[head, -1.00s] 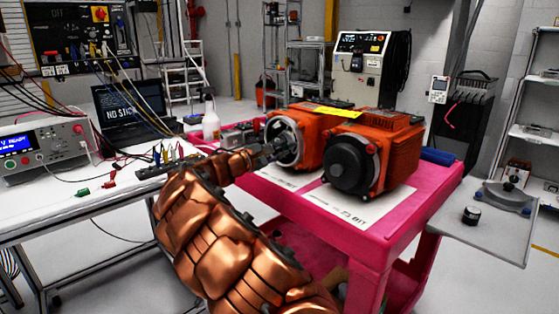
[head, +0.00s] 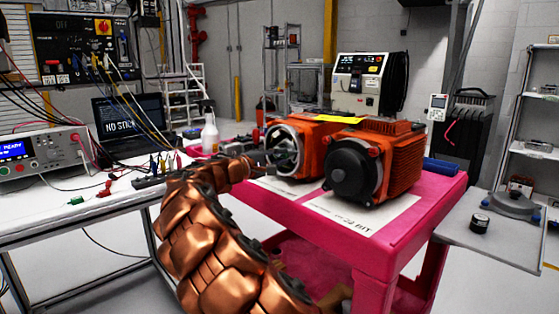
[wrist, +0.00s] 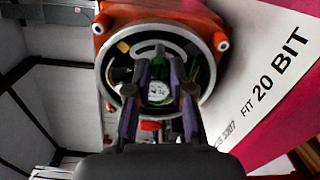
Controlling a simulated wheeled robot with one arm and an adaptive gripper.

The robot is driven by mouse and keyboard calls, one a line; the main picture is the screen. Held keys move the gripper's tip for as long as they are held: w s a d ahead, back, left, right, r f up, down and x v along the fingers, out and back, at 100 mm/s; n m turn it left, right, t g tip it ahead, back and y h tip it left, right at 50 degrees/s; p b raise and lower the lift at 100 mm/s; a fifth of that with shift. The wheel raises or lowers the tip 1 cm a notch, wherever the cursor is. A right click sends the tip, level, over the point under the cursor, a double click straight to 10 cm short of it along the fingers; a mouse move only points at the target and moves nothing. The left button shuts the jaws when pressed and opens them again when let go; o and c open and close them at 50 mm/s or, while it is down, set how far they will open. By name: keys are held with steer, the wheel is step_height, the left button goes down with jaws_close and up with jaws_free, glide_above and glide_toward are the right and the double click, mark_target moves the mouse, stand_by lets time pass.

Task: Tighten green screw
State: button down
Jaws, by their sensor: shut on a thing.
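The left orange motor (head: 317,128) lies on the pink cart with its round open housing facing my arm. In the wrist view its metal ring (wrist: 107,88) surrounds my gripper (wrist: 161,75). My two dark fingers reach into the housing and stand close around a small green part, which I take as the green screw (wrist: 158,73), with a white round face below it. The fingers hide its sides, so its seating depth cannot be told.
A second orange motor (head: 400,160) with a black round cover sits right of the first on the pink cart (head: 385,243). A white sheet marked 20 BIT (wrist: 275,65) lies beside the housing. A white bench (head: 95,205) with cables and instruments stands left.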

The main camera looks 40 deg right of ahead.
steer(key=c, duration=1)
jaws_free()
steer(key=shift+a, duration=0.1)
steer(key=a, duration=1.2)
steer(key=shift+w, duration=0.1)
